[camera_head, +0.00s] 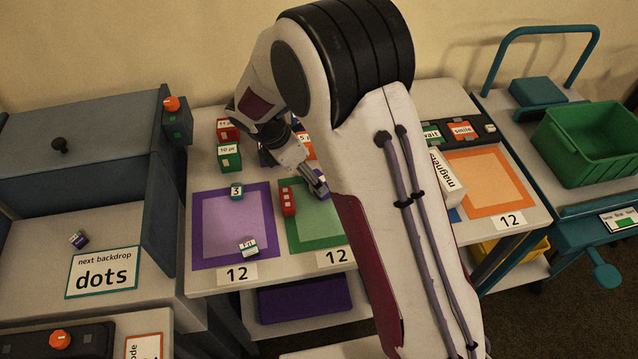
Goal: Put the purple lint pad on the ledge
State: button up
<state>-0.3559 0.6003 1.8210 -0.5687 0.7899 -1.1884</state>
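My gripper (318,185) hangs over the green-bordered square on the middle table, seen from the side and partly behind my arm. A small purple patch (323,177) shows right at its fingertips; it may be the purple lint pad, but I cannot tell whether the fingers hold it. A small dark purple block (78,239) lies on the pale surface (45,225) of the grey booth at left. I cannot tell for certain which part is the ledge.
A purple-bordered square (205,220) holds two small blocks. A red block (288,201) lies by the green-bordered square (300,236). Red and green boxes (230,157) stand behind. An orange-bordered square (490,180) is clear at right, before a cart with a green bin (590,140). My arm hides the middle.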

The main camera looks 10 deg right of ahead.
jog(key=shift+x, duration=2.6)
jog(key=shift+s+d, duration=0.15)
jog(key=c, duration=1.3)
jog(key=shift+o, duration=0.2)
jog(key=shift+r, duration=0.25)
jog(key=shift+r, duration=1.25)
jog(key=shift+s+r, duration=0.35)
jog(key=shift+s, duration=0.1)
jog(key=s, duration=1.7)
jog(key=shift+s, duration=0.1)
